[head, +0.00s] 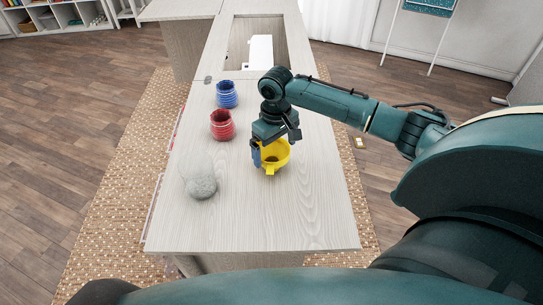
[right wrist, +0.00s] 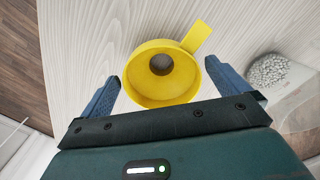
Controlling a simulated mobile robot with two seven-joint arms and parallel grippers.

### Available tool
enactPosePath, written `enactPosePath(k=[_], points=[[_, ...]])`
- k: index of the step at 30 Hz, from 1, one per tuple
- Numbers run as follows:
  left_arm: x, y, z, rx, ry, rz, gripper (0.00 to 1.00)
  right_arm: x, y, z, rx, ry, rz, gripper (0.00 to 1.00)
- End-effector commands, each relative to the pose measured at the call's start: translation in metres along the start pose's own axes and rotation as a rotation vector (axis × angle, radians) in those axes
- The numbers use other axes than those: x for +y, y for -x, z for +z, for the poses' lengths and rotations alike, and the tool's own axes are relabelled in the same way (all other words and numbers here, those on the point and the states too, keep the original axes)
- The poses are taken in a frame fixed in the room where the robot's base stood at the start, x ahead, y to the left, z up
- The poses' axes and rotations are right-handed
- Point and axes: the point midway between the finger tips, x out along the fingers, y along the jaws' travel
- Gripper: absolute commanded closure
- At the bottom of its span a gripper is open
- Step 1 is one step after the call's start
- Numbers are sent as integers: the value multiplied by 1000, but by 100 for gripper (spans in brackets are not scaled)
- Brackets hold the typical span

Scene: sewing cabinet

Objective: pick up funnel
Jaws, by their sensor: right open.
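A yellow funnel (head: 276,156) sits on the light wood cabinet top (head: 270,220), wide mouth up. In the right wrist view the funnel (right wrist: 148,92) shows its round rim, dark central hole and a flat tab at upper right. I cannot tell whether either finger touches the rim. My left gripper is not in view.
A red ribbed jar (head: 222,125) and a blue ribbed jar (head: 227,95) stand left of the funnel. A white sewing machine (head: 260,52) sits in the far recess. The front is clear.

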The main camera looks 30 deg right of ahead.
Motion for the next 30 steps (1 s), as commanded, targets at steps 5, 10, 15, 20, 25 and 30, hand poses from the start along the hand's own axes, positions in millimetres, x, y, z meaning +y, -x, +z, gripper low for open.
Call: enactPosePath(k=[5, 10, 15, 20, 25, 30], points=[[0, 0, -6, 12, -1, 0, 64, 0, -15, -2, -1, 0, 0, 0], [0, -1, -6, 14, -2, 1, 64, 0, -42, -5, -1, 0, 0, 0], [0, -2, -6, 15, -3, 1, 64, 0, -54, -6, 1, 1, 1, 0], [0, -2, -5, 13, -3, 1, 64, 1, -54, -5, 1, 1, 1, 0], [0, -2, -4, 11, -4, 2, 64, 1, -54, -5, 1, 1, 1, 10], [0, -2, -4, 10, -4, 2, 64, 1, -54, -5, 1, 1, 1, 24]])
